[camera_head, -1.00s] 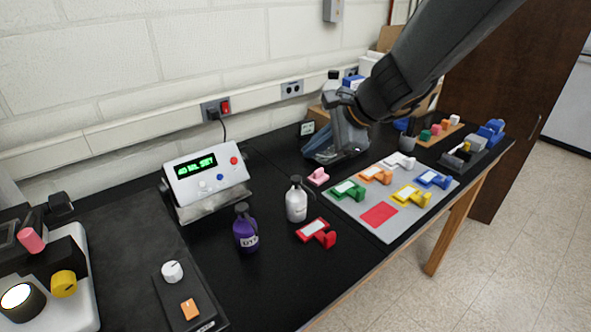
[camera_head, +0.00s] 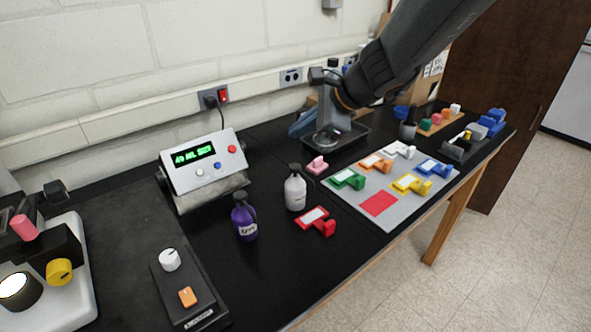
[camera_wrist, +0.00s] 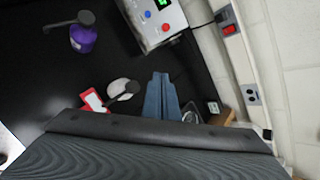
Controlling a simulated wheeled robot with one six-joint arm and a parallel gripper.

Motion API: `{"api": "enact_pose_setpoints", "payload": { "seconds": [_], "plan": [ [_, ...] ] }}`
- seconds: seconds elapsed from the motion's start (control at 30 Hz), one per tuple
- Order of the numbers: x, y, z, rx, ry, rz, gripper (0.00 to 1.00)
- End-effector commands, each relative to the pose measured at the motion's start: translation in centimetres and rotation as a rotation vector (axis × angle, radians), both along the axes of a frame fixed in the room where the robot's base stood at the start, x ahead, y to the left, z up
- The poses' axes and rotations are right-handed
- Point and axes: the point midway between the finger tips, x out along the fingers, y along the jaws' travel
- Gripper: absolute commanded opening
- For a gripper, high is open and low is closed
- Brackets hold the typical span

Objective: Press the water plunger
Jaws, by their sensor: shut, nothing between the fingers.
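A white bottle with a dark pump top (camera_head: 295,187) stands upright on the black bench. A purple bottle with a dark pump top (camera_head: 244,217) stands to its left. Its label is too small to read surely. I cannot tell which top is the water plunger. In the wrist view the white bottle (camera_wrist: 122,88) is just left of my fingertips and the purple bottle (camera_wrist: 82,40) is farther left. My gripper (camera_wrist: 160,78) is shut and empty, its blue-grey fingers together. In the head view it is partly hidden by my arm, behind the white bottle, and touches neither bottle.
A grey mat (camera_head: 343,202) with several coloured pieces lies farther right. A black tray (camera_head: 350,136) is near my arm.

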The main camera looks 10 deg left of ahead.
Motion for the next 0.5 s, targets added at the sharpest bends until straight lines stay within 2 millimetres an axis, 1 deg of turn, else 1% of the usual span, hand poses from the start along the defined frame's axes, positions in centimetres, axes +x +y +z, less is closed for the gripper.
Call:
{"api": "enact_pose_setpoints", "payload": {
  "seconds": [0.03,0.3,0.5],
  "plan": [
    [0.1,0.0,-1.0,0.000,0.000,0.000,0.00],
    [0.1,0.0,-4.4,0.001,0.000,0.001,0.00],
    [0.1,0.0,-6.1,0.001,-0.001,0.001,0.00]
  ]
}}
